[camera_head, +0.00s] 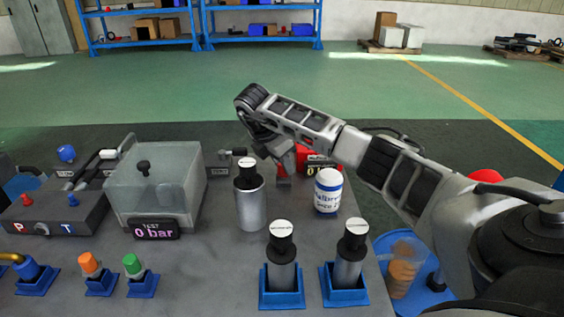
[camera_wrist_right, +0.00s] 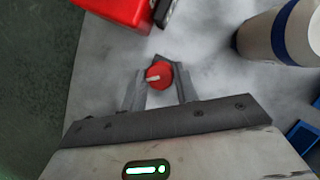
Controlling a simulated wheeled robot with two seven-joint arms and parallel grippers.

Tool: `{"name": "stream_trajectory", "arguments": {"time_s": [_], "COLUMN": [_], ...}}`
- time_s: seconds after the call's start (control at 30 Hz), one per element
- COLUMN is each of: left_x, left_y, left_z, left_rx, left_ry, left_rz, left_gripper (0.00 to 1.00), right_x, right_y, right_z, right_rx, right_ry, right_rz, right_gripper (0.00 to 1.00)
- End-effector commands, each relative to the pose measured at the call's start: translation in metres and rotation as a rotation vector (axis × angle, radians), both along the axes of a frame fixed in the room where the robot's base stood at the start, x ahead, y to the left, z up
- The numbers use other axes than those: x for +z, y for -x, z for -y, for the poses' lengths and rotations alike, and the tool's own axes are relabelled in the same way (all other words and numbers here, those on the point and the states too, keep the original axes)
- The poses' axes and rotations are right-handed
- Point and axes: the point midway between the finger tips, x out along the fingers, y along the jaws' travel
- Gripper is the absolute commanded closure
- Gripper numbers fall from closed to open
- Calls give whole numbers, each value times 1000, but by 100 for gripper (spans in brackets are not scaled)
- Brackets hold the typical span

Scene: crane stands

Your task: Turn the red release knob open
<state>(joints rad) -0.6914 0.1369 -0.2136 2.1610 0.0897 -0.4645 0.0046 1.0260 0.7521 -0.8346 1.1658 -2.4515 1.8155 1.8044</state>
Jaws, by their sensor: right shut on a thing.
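The red release knob (camera_wrist_right: 160,74) is round with a white pointer mark. In the right wrist view it sits between the two grey fingers of my right gripper (camera_wrist_right: 161,82), which is shut on it. The white mark lies nearly level across the picture, toward the left finger. In the head view my right arm reaches in from the right, and its gripper (camera_head: 280,165) points down behind the grey cylinder. A small red part (camera_head: 282,172) shows there. The wrist and cylinder partly hide this spot. My left gripper is not in view.
A red box with a display (camera_head: 318,162) stands close beside the gripper. A white jar with a blue band (camera_head: 328,192) and a grey cylinder (camera_head: 250,205) are nearby. Two capped cylinders stand in blue holders (camera_head: 282,298). A clear test box (camera_head: 155,185) reads 0 bar.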

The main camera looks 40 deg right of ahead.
Motion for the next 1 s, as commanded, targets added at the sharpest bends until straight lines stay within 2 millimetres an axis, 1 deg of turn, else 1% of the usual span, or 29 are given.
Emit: {"name": "stream_trajectory", "arguments": {"time_s": [0.53,0.57,0.6,0.63,0.9,1.0], "left_x": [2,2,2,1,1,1], "left_y": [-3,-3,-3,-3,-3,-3], "left_z": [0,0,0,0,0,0], "left_rx": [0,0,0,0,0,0], "left_ry": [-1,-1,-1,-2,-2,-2], "left_rz": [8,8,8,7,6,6], "left_gripper": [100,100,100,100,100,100], "right_x": [1,1,1,1,1,5], "right_y": [-1,-1,-1,-1,0,-1], "right_z": [0,0,0,0,0,-2], "right_rx": [-29,-29,-29,-28,-27,-27], "right_ry": [0,0,0,0,0,0], "right_rz": [4,4,4,4,2,3], "right_gripper": [93,67,56,48,48,48]}}
